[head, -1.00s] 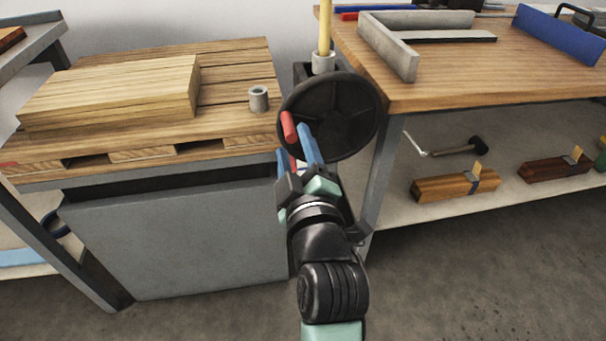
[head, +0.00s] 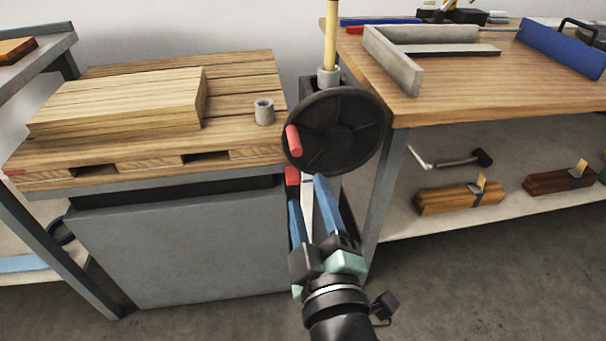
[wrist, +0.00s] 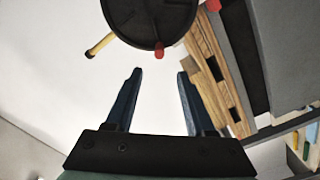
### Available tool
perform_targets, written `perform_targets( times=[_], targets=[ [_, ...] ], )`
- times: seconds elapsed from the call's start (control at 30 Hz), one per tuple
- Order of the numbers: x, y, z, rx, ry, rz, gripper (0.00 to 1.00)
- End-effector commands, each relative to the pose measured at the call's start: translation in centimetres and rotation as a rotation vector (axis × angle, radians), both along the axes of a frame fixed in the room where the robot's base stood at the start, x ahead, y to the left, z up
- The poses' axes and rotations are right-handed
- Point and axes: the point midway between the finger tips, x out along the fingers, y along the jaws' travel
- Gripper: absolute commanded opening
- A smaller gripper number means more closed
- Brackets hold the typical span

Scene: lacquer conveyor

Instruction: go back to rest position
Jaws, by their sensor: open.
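My gripper (head: 308,184) is open and empty, with its two blue fingers spread apart. In the head view it is just below a black handwheel (head: 345,125) with a red handle (head: 293,140). In the wrist view my gripper (wrist: 158,72) has a clear gap between its fingers, and the handwheel (wrist: 140,18) shows beyond the fingertips. The fingers appear apart from the wheel.
A pallet (head: 130,178) with stacked boards (head: 120,100) and a grey cup (head: 264,111) is at left. Floor shows below.

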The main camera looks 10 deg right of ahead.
Motion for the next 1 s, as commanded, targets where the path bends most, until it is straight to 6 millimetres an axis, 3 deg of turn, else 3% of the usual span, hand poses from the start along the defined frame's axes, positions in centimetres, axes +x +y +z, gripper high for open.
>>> perform_targets(
  times=[0.17,0.27,0.37,0.43,0.6,0.7,0.9,1.0],
  targets=[
    [0.1,0.0,0.4,0.004,-0.008,0.000,0.55],
    [0.6,0.3,3.1,0.041,-0.057,0.003,0.55],
    [1.2,1.1,8.4,0.131,-0.158,0.014,0.55],
    [1.2,1.9,13.3,0.222,-0.251,0.034,0.55],
    [-0.9,3.9,24.3,0.474,-0.476,0.121,0.55],
    [-3.1,4.7,29.4,0.612,-0.584,0.189,0.55],
    [-8.2,5.7,37.6,0.865,-0.768,0.347,0.55],
    [-7.6,5.5,40.3,0.854,-0.747,0.330,0.55]
  ],
)
